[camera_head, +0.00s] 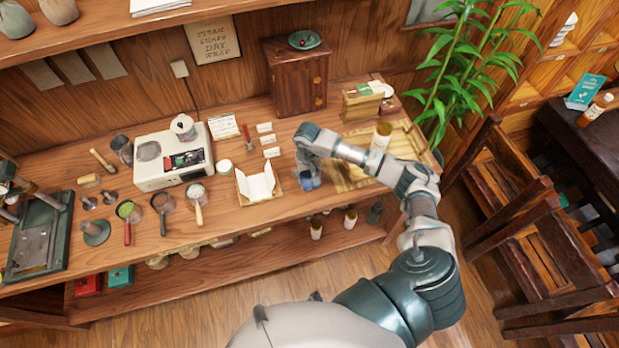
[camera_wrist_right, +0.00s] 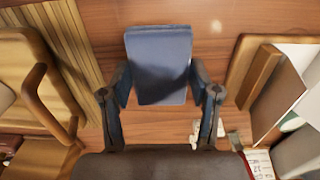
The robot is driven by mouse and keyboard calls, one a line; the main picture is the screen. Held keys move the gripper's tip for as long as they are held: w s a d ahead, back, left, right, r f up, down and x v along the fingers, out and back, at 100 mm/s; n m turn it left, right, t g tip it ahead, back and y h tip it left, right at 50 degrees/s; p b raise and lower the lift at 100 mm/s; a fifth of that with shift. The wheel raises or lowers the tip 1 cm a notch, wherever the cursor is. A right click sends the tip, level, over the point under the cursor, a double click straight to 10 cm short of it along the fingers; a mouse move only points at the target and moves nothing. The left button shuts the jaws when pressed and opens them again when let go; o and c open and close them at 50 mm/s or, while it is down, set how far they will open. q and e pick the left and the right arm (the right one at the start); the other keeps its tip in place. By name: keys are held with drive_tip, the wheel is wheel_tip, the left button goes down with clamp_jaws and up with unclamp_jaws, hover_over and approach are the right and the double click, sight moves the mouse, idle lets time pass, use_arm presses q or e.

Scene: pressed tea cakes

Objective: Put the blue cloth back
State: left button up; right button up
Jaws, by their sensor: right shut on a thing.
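The blue cloth (camera_wrist_right: 158,65) is a folded dark-blue block between the two fingers of my right gripper (camera_wrist_right: 161,88) in the right wrist view. The fingers are shut on its sides. In the head view the cloth (camera_head: 309,183) shows partly below the right gripper (camera_head: 306,168), over the bench between the paper-lined tray and the slatted tray. The gripper and wrist hide part of it there. I cannot tell whether the cloth touches the bench. My left gripper is not in view.
A tray with white paper (camera_head: 241,200) lies just left of the gripper. A slatted wooden tray (camera_head: 340,182) lies to the right, with a jar (camera_head: 382,135) behind my forearm. A small wooden cabinet (camera_head: 297,75) stands behind. A white scale (camera_head: 172,155) stands farther left.

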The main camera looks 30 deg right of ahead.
sight(311, 176)
drive_tip(key=shift+s+a+f+p, duration=0.1)
drive_tip(key=shift+a+f+p, duration=0.1)
drive_tip(key=shift+f, duration=0.4)
drive_tip(key=shift+a+f+p, duration=0.15)
drive_tip(key=shift+f, duration=0.65)
drive_tip(key=shift+d+f, duration=0.1)
drive_tip(key=shift+d, duration=0.35)
drive_tip(key=o, duration=0.8)
drive_tip(key=shift+d+f, duration=0.1)
drive_tip(key=shift+d, duration=0.1)
drive_tip(key=o, duration=0.3)
drive_tip(key=shift+d, duration=0.25)
drive_tip(key=shift+a, duration=0.5)
wheel_tip(311, 176, up, 6)
drive_tip(key=shift+a+r+b, duration=0.1)
drive_tip(key=shift+a+b, duration=0.05)
drive_tip(key=shift+b, duration=0.5)
drive_tip(key=r, duration=0.2)
drive_tip(key=d+r+b, duration=0.1)
drive_tip(key=r, duration=0.2)
drive_tip(key=shift+r, duration=0.35)
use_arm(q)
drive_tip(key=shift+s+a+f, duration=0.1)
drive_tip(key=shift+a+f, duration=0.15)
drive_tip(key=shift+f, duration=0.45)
use_arm(e)
drive_tip(key=shift+a+r, duration=0.2)
drive_tip(key=shift+a, duration=0.2)
